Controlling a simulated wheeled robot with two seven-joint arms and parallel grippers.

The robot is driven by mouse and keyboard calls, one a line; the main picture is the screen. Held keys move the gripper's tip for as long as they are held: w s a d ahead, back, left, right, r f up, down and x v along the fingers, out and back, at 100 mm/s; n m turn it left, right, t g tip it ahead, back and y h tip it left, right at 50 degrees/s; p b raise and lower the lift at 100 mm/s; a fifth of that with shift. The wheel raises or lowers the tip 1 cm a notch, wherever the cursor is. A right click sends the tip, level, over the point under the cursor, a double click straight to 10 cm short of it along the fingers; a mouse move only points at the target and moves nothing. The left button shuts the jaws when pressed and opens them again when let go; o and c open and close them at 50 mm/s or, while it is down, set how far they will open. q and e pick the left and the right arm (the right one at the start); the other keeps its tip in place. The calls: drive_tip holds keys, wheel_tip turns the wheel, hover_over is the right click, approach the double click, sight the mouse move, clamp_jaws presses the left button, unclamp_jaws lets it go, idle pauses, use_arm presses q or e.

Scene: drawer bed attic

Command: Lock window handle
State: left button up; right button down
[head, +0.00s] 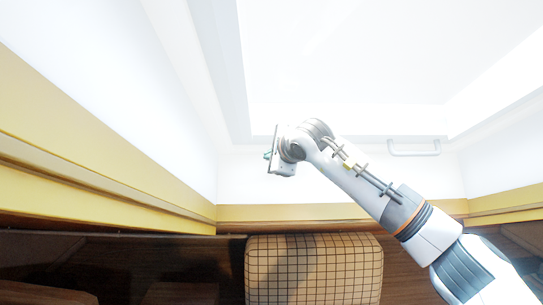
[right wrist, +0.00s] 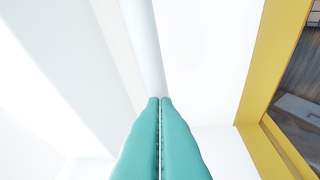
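The window (head: 340,60) is a bright white pane in a pale frame at the top of the head view. A pale grey bar handle (head: 413,153) sits at its lower right edge; I cannot tell whether it is locked. My right gripper (head: 267,155) is left of this handle and apart from it, near the frame's lower left corner. In the right wrist view its teal fingers (right wrist: 160,101) lie side by side, shut, with nothing seen between them. A pale strip (right wrist: 145,45) runs up beyond the fingertips; I cannot tell whether they touch it. My left gripper is not in view.
A yellow wooden ledge (head: 85,130) runs along the left wall and below the window. A checked cushion (head: 315,270) lies below on a dark wooden floor. The yellow trim (right wrist: 265,75) also shows at the right of the right wrist view.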

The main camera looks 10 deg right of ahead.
drive_tip(key=shift+d+f, duration=0.1)
drive_tip(key=shift+f, duration=0.15)
drive_tip(key=b+v, duration=0.3)
drive_tip(key=v, duration=0.9)
drive_tip(key=shift+r+b, duration=0.25)
drive_tip(key=shift+b, duration=0.1)
